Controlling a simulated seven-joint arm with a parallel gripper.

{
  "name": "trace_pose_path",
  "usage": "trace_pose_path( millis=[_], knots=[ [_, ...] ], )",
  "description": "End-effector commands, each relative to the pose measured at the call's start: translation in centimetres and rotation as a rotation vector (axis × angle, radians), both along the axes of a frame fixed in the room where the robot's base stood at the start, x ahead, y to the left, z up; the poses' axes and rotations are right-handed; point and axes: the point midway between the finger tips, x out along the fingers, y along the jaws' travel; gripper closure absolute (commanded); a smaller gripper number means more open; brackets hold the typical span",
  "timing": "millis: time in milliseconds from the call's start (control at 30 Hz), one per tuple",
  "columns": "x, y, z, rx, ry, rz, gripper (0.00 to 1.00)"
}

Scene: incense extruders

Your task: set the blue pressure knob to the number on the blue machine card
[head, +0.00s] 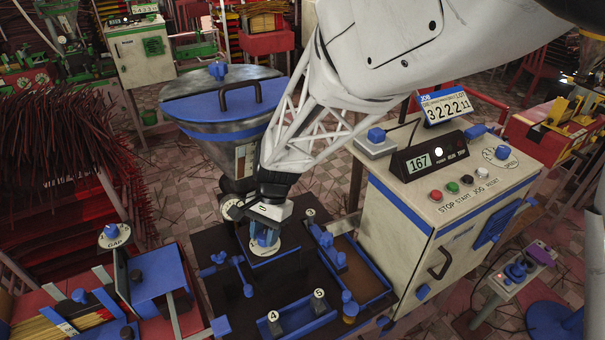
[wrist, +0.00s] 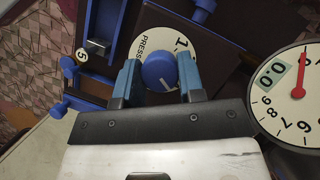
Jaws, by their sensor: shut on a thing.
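The blue pressure knob (wrist: 160,72) sits on a round white dial (wrist: 146,42) reading "PRESS", with a 1 at its upper right; other numbers are hidden. A white line marks the knob's lower part in the wrist view. My gripper (wrist: 158,78) is shut on the knob, one finger on each side. In the head view my gripper (head: 266,222) comes down from above over the dial (head: 264,250). The job card (head: 447,107), white with a blue header, stands on the blue-trimmed cabinet. Its large digits look like 3222, with a small 11 after them.
A gauge (wrist: 298,92) with a red needle and a 0.0 window is right of my gripper in the wrist view. The cabinet (head: 400,225) has a display (head: 418,162) showing 167. A hopper (head: 222,100) stands behind.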

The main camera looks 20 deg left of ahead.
Motion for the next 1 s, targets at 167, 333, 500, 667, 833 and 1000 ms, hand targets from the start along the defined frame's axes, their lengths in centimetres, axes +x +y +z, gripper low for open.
trace_pose_path(
  millis=[167,333,500,667,833,1000],
  knots=[
    [0.0,0.0,0.0,0.000,0.000,-0.001,0.49],
    [0.0,0.0,0.0,0.000,0.000,-0.001,0.39],
    [0.0,0.0,0.0,0.001,0.000,-0.001,0.39],
    [0.2,0.0,0.4,0.001,0.000,-0.001,0.39],
    [0.8,-0.1,1.2,0.000,0.000,-0.002,0.39],
    [2.8,-0.6,1.1,-0.001,0.000,-0.004,0.39]
  ],
)
